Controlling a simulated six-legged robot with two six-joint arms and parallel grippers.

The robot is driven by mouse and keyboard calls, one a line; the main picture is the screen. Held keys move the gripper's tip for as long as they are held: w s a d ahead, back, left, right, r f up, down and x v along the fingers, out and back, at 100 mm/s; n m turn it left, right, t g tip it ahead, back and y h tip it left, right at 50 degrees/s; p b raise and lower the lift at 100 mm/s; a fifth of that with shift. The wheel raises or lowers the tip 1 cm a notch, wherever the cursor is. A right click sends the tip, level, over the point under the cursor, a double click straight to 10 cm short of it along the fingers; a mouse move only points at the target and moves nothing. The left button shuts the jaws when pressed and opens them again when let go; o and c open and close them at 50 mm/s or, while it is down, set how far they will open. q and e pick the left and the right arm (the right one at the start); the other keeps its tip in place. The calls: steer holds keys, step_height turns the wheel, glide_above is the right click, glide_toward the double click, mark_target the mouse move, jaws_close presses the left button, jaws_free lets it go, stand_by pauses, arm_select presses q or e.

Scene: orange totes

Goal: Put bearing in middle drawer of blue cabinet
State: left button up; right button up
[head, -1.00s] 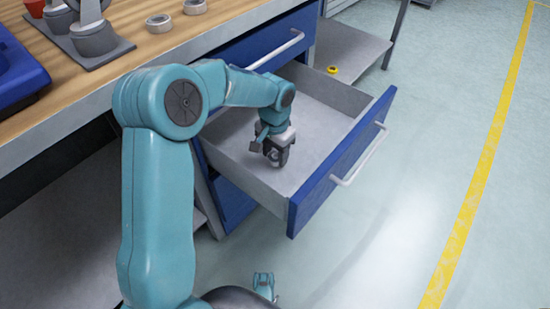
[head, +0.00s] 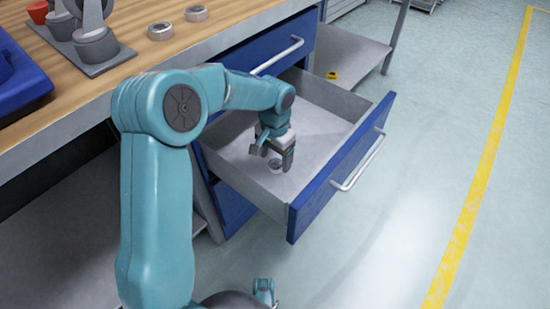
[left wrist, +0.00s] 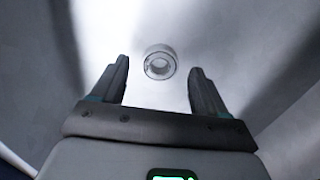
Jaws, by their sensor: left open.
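The bearing, a small metal ring, lies on the grey floor of the open drawer; in the head view the bearing (head: 274,165) shows just below my gripper, and it also shows in the left wrist view (left wrist: 160,62). The blue-fronted middle drawer (head: 335,175) is pulled out of the blue cabinet (head: 268,42). My left gripper (head: 277,160) is inside the drawer, above its floor. Its fingers (left wrist: 160,85) are spread apart, with the bearing between and beyond them, apart from both. My right gripper is not in view.
Two more metal rings (head: 160,31) (head: 196,13) rest on the wooden bench top (head: 130,20). A grey stand (head: 95,45) and a blue bin (head: 20,75) are at the left. A yellow ring-shaped item (head: 332,75) lies on a grey shelf behind the drawer. The floor at the right is clear.

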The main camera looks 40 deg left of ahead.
mark_target(275, 164)
arm_select(q)
step_height(275, 164, up, 10)
steer(key=p, duration=0.3)
steer(key=shift+r, duration=0.15)
